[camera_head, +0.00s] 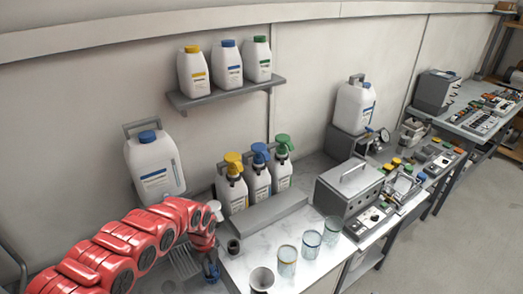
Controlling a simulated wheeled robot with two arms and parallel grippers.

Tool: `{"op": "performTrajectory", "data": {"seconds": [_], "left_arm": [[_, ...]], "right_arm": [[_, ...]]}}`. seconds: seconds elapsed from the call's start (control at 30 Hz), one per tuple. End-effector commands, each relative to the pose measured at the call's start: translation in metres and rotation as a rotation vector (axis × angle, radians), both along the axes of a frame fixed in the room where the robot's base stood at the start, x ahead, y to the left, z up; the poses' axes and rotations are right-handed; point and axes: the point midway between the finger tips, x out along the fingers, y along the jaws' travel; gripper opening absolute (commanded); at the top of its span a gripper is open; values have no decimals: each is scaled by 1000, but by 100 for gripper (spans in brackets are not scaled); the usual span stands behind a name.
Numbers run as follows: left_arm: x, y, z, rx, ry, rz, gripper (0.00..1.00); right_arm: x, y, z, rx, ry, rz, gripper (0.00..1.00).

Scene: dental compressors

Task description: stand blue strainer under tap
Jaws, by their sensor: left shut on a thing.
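My left gripper (210,268) hangs at the end of the red arm from the left, low over the bench's left end. It is shut on a small dark blue thing, probably the blue strainer; the fingers hide much of it. A pale spout-like piece (215,209) shows just above my wrist; I cannot tell whether it is the tap. A slatted grate (185,263) lies just left of the gripper. My right gripper is out of view.
A small dark cup (233,246), a grey cup (262,279) and glasses with amber (287,260) and greenish (331,231) rims stand nearby. Behind are spray bottles (259,174) and a large blue-capped jug (155,168). A grey metal box (348,193) stands to the right.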

Motion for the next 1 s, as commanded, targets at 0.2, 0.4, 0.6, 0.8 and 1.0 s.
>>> {"op": "performTrajectory", "data": {"seconds": [0.2,0.4,0.6,0.8,1.0], "left_arm": [[28,-3,5,0,-1,406,0],[57,-4,26,-3,-4,964,0],[73,-3,53,-7,-3,1534,0],[75,-1,77,-3,-4,1976,0],[73,1,91,-2,-4,2192,0]], "right_arm": [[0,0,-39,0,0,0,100],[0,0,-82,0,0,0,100],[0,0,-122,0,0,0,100],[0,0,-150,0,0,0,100],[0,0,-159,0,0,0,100]]}}
